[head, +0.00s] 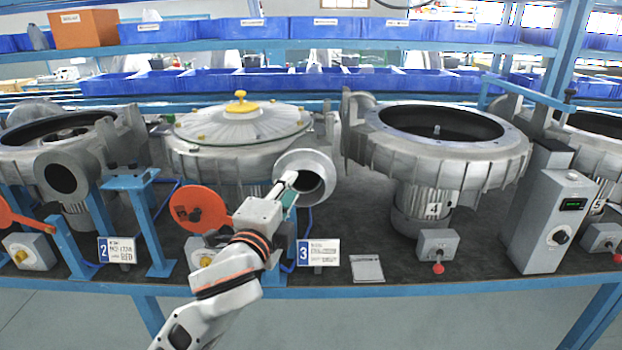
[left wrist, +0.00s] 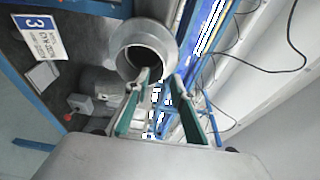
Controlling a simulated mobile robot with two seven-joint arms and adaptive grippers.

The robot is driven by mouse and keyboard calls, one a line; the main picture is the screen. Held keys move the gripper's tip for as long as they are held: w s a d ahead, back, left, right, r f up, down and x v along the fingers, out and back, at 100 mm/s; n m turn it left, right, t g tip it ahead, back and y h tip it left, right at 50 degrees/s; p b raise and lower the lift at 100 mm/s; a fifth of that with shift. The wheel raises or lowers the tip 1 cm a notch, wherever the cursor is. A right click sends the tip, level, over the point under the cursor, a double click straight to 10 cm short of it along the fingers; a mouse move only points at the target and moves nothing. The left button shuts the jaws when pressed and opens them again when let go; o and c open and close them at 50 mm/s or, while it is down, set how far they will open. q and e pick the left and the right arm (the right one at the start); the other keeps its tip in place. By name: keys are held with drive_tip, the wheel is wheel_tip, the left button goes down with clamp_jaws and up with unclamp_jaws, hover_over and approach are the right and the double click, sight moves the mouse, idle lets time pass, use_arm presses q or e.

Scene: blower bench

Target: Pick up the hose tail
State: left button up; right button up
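I cannot pick out a hose tail for certain in either view. A thin blue line (head: 308,222) runs down below the round grey outlet (head: 322,184) of the blower behind sign 3; I cannot tell whether it is the hose. My left gripper (head: 289,186) is in front of this outlet, at its left rim. In the left wrist view my left gripper (left wrist: 161,79) has its two green-padded fingers apart with nothing seen between them. The open mouth of the outlet (left wrist: 143,62) is just beyond the fingertips; contact cannot be told. My right gripper is not in view.
The blower's finned cover with a yellow knob (head: 240,103) is behind my gripper. An orange disc (head: 200,208) is left of my arm. Sign 3 (head: 318,252) and a small pad (head: 367,268) are at the bench front. An open blower (head: 437,150) stands to the right.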

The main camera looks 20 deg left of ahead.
sight(298, 170)
use_arm(q)
drive_tip(key=w, duration=0.5)
drive_tip(key=w+p, duration=0.1)
drive_tip(key=w, duration=0.1)
drive_tip(key=shift+w+a+r, duration=0.1)
drive_tip(key=shift+w+r, duration=0.3)
clamp_jaws()
